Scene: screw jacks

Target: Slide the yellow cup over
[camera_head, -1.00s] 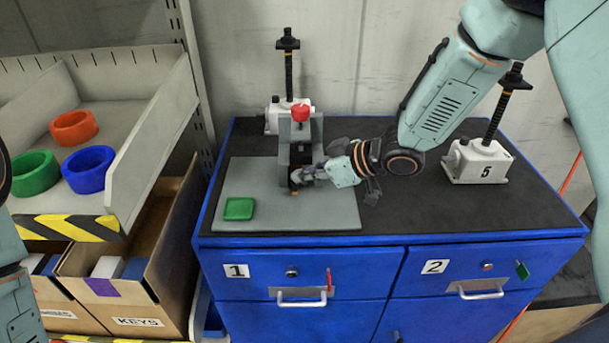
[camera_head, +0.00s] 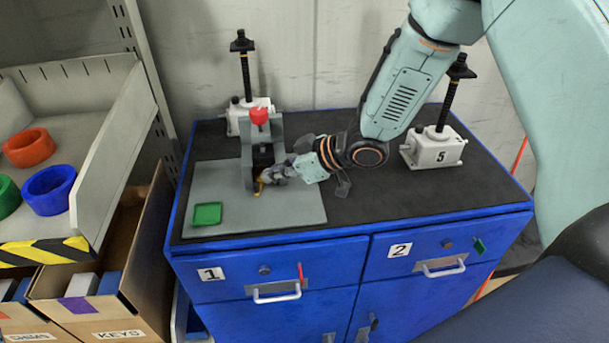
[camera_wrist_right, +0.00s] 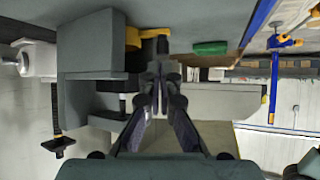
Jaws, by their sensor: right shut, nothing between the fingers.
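A small yellow piece, which I take to be the yellow cup, shows at the foot of the grey fixture (camera_head: 247,165) in the head view (camera_head: 259,187). In the wrist view the yellow cup (camera_wrist_right: 133,38) sits against the fixture beside a dark round part; much of it is hidden. My right gripper (camera_head: 266,177) is shut and empty, low at the fixture's front right, close to the cup. In the wrist view its fingertips (camera_wrist_right: 158,72) are together just beside the cup; I cannot tell whether they touch it. My left gripper is out of view.
The fixture, with a red knob (camera_head: 259,116), stands on a grey plate (camera_head: 300,207) with a green block (camera_head: 207,214). Screw jacks stand behind it (camera_head: 243,80) and at the right (camera_head: 435,150). The black cabinet top (camera_head: 400,190) is clear at front right. Bins stand left.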

